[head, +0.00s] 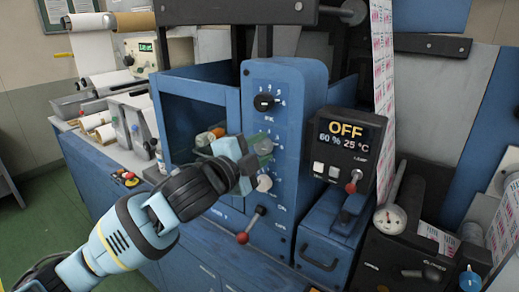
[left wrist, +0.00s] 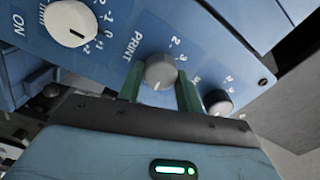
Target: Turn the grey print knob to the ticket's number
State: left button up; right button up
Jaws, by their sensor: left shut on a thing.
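The grey print knob (left wrist: 160,72) sits on the blue panel beside the PRINT label in the left wrist view. The two green fingers of my left gripper (left wrist: 160,88) stand on either side of it, closed on it. A light mark shows on the knob's face, but I cannot tell which number it points to. In the head view my left gripper (head: 252,152) reaches the panel, and the knob (head: 264,146) shows partly behind the fingers. I see no ticket that I can read. My right gripper is not in view.
A black knob (head: 265,102) is above and a white knob (head: 264,183) below on the same blue panel (head: 290,80). A red-balled lever (head: 243,237) juts out lower down. A display box (head: 345,140) reading OFF, 60 % and 25 °C stands to the right.

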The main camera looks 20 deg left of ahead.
pick_arm(q)
jog(key=o, duration=1)
jog(key=shift+v, duration=3.9)
